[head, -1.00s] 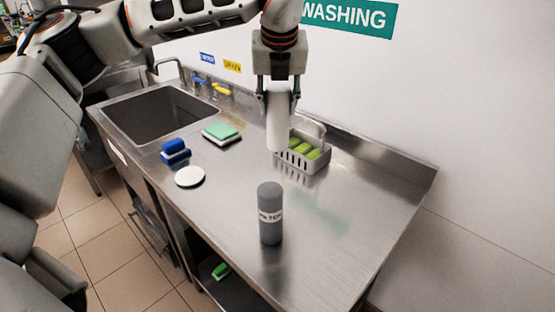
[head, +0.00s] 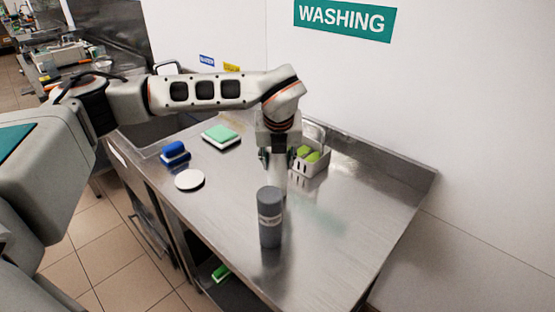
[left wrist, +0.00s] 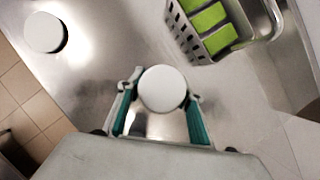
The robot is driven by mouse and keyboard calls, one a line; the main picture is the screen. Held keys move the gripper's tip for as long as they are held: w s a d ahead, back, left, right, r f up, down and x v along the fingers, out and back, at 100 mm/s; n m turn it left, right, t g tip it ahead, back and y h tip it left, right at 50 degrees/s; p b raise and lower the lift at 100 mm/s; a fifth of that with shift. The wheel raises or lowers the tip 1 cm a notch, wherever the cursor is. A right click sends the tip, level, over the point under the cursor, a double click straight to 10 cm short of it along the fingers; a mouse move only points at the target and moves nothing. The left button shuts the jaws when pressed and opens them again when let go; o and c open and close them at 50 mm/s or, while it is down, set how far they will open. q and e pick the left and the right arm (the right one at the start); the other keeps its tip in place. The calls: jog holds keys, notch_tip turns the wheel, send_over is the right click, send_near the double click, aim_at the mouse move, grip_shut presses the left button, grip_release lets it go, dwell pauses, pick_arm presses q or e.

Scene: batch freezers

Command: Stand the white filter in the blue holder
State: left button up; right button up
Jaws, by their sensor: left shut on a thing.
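My left gripper (head: 278,160) is shut on a white cylinder (head: 282,182), upright and low over or on the steel counter. Part of the cylinder is hidden behind the grey bottle. In the left wrist view its round white end (left wrist: 162,89) shows between the fingers (left wrist: 160,120). A flat white disc (head: 189,179) lies on the counter to the left, apart from the gripper. I cannot tell which of the two is the filter. A blue block-like thing (head: 175,152), likely the blue holder, stands behind the disc. My right gripper is not in view.
A grey labelled bottle (head: 270,216) stands just in front of my left gripper. A slotted grey basket (head: 309,167) with green sponges is close behind it. A green and white sponge (head: 221,135) lies near the sink. The counter's right front is clear.

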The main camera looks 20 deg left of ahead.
pick_arm(q)
jog(key=shift+f, duration=0.1)
jog(key=o, duration=1.3)
